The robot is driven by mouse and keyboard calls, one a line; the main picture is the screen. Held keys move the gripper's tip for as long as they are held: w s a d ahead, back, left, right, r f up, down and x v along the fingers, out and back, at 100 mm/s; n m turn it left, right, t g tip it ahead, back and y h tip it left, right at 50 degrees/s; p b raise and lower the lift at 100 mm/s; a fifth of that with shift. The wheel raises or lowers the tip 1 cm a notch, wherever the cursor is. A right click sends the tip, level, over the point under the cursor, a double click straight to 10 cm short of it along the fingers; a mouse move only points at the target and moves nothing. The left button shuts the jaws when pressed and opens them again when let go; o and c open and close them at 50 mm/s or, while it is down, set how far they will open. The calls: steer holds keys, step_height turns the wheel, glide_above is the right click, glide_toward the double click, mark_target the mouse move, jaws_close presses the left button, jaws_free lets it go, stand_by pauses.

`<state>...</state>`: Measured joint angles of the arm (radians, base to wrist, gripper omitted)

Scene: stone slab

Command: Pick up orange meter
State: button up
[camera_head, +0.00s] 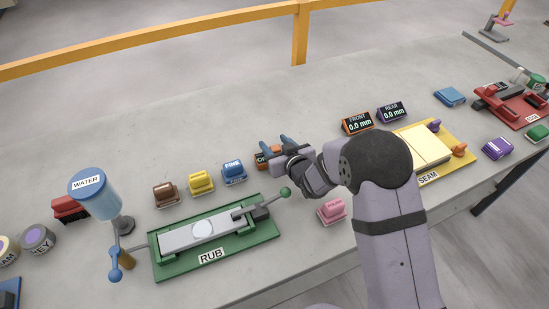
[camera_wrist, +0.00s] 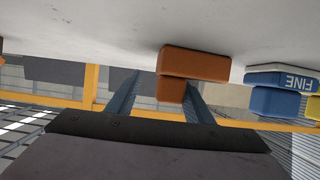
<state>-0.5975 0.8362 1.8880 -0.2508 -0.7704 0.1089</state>
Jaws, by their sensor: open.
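The orange-framed meter (camera_head: 357,123) stands on the slab, its dark screen reading FRONT 0.0 mm. It is to the right of my gripper (camera_head: 276,144) in the head view, clear of the fingers. My gripper is open with nothing held, low over the slab's far side. An orange block (camera_head: 262,161) with a dark label sits right by it, partly hidden by the gripper. In the wrist view, an orange block (camera_wrist: 193,66) shows beyond my gripper (camera_wrist: 163,82), overlapping the right finger; I cannot tell whether they touch. An orange sliver shows at that view's left edge.
A purple-framed REAR meter (camera_head: 392,112) stands right beside the FRONT one. A blue FINE block (camera_head: 233,173), yellow block (camera_head: 201,182) and brown block (camera_head: 165,194) line up to the left. The green RUB fixture (camera_head: 172,268) is in front; the yellow SEAM board (camera_head: 463,150) is right.

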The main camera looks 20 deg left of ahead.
jaws_close()
step_height(320, 180, up, 10)
steer(key=b, duration=0.1)
steer(key=shift+b, duration=0.3)
stand_by(0.4)
